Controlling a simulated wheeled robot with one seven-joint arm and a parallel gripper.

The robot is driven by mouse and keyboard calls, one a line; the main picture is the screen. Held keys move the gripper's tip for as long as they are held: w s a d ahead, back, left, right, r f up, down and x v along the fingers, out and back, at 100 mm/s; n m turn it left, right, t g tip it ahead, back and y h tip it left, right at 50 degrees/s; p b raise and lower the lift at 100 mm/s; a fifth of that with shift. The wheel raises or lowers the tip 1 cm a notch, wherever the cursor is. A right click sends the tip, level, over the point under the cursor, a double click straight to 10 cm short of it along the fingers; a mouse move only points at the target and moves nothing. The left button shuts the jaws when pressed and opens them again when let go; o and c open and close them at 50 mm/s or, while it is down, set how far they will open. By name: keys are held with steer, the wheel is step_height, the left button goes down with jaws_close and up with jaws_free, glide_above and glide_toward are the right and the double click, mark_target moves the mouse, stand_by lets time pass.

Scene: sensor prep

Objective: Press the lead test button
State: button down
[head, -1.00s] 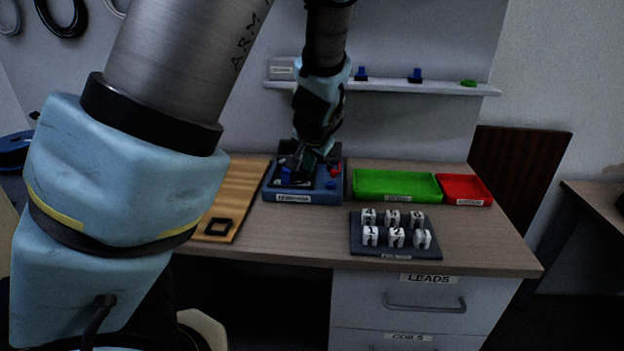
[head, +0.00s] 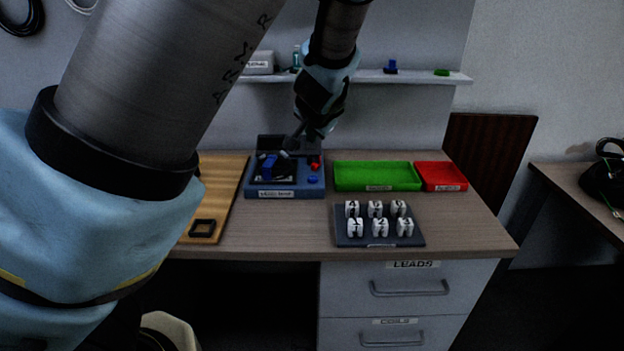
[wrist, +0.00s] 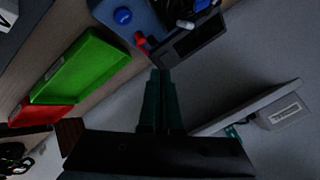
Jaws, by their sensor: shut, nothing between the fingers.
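A blue test box (head: 256,193) with a label on its front stands at the back of the desk. It carries a blue round button (head: 313,180) at its front right and a red knob or button (head: 315,164) behind that. I cannot tell from the label which is the lead test button. A blue part (head: 268,167) sits on the box's left side. My gripper (head: 291,143) is above the back of the box, partly dark against it. In the wrist view my fingers (wrist: 159,76) are together and empty, with the blue button (wrist: 122,15) and red one (wrist: 140,39) beyond the tips.
A green tray (head: 376,187) and a red tray (head: 441,187) stand right of the box. A dark rack (head: 378,241) of numbered white pieces is in front of them. A wooden board (head: 217,205) lies at left. A wall shelf (head: 425,78) runs behind my arm.

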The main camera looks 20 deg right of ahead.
steer(key=b, duration=0.6)
glide_above(312, 181)
step_height(312, 181, down, 7)
steer(key=shift+f, duration=0.1)
steer(key=shift+f+b, duration=0.6)
steer(key=shift+f, duration=0.1)
stand_by(1.0)
steer(key=shift+f, duration=0.4)
steer(key=shift+f+b, duration=0.35)
steer(key=shift+f, duration=0.15)
stand_by(0.6)
steer(key=shift+r, duration=0.1)
steer(key=shift+r+p, duration=0.8)
steer(key=shift+p, duration=0.1)
steer(key=shift+r, duration=0.1)
